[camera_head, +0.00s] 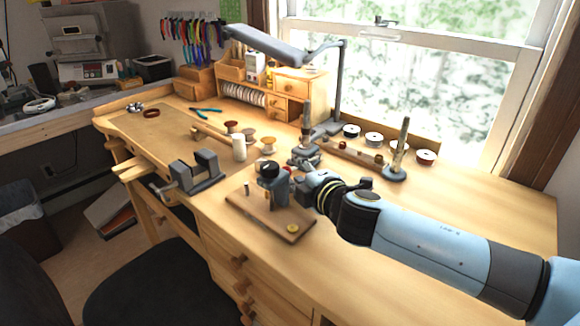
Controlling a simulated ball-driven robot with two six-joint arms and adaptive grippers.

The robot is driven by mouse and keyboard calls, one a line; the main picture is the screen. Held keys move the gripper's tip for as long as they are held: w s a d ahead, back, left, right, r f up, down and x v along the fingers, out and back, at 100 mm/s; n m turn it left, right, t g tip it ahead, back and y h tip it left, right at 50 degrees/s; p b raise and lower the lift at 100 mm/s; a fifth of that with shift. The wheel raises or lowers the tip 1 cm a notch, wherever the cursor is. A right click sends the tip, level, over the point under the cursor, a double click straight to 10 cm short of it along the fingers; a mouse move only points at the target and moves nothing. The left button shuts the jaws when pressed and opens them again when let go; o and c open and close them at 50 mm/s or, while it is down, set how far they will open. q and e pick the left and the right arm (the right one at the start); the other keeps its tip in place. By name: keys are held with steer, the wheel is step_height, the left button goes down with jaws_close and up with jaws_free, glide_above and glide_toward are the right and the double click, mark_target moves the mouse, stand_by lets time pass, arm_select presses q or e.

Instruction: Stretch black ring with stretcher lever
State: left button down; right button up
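A wooden board (262,217) near the front edge of the bench bears a dark, round-topped device (268,170), which looks like the ring stretcher. A small grey peg (247,188) and a yellow disc (293,228) are also on the board. My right arm comes in from the right, and my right gripper (291,186) is at the right side of the device. Its fingers are too small and covered to tell whether they are open or touching the lever. I cannot make out a black ring or the lever clearly. My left gripper is not in view.
A grey vise (196,172) stands left of the board. Wooden spools (239,148) and blue-handled pliers (205,111) lie behind. An upright tapered rod (400,145) and a lamp (338,90) stand farther back. The bench top at front right is clear beneath my arm.

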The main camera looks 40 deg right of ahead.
steer(key=shift+x, duration=1.3)
steer(key=c, duration=0.6)
jaws_close()
steer(key=shift+w+f, duration=0.1)
steer(key=shift+f, duration=0.05)
